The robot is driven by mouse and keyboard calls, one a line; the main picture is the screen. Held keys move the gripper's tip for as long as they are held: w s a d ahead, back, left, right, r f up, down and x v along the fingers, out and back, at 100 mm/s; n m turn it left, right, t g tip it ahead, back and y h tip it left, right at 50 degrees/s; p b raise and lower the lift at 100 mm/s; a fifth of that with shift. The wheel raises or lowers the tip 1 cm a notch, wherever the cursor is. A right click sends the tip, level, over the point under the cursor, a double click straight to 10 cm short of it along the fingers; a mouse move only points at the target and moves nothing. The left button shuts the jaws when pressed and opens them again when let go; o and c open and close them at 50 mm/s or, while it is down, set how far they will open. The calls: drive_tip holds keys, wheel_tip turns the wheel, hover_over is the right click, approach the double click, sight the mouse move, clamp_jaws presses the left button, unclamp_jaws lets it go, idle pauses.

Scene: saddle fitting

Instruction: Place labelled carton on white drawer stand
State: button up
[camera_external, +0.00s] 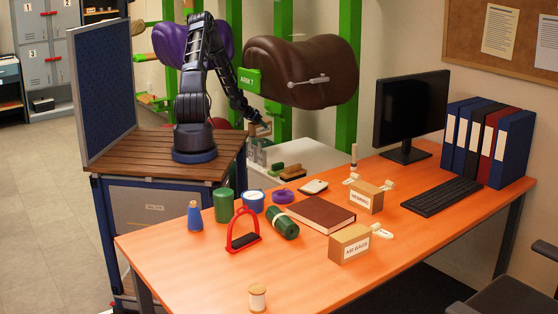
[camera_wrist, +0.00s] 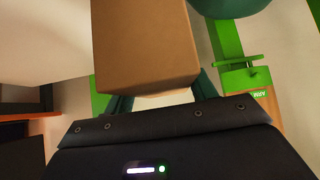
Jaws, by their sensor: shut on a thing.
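My gripper (camera_external: 257,122) is at the end of the arm, behind the desk's far edge and below the green saddle rack bar. It is shut on a plain brown carton (camera_wrist: 145,45), which fills the upper middle of the wrist view between the teal fingers. In the external view the held carton (camera_external: 264,129) is small and partly hidden; no label on it can be read. A white stand top (camera_external: 320,154) lies behind the desk, below and right of my gripper. The desk hides its lower part, so I cannot see drawers.
Brushes (camera_external: 292,171) and small bottles occupy the stand's near left part. Two other labelled cartons, one at the back (camera_external: 366,198) and one in front (camera_external: 350,246), stand on the orange desk (camera_external: 200,275). A brown saddle (camera_external: 305,72) hangs close above my gripper on green posts (camera_external: 347,75).

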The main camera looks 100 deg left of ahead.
drive_tip(key=w+d+f+m+t+h, duration=0.1)
drive_tip(key=w+d, duration=0.2)
drive_tip(key=w, duration=0.2)
drive_tip(key=w+d+m+h, duration=0.1)
drive_tip(key=w+d+m, duration=0.15)
drive_tip(key=w, duration=0.35)
drive_tip(key=m+t+h, duration=0.1)
drive_tip(key=m+t, duration=0.1)
hover_over(292, 160)
drive_tip(key=shift+g, duration=0.3)
drive_tip(key=shift+w+f, duration=0.1)
drive_tip(key=shift+f, duration=3.6)
drive_tip(key=o, duration=1.2)
drive_tip(key=shift+o, duration=0.2)
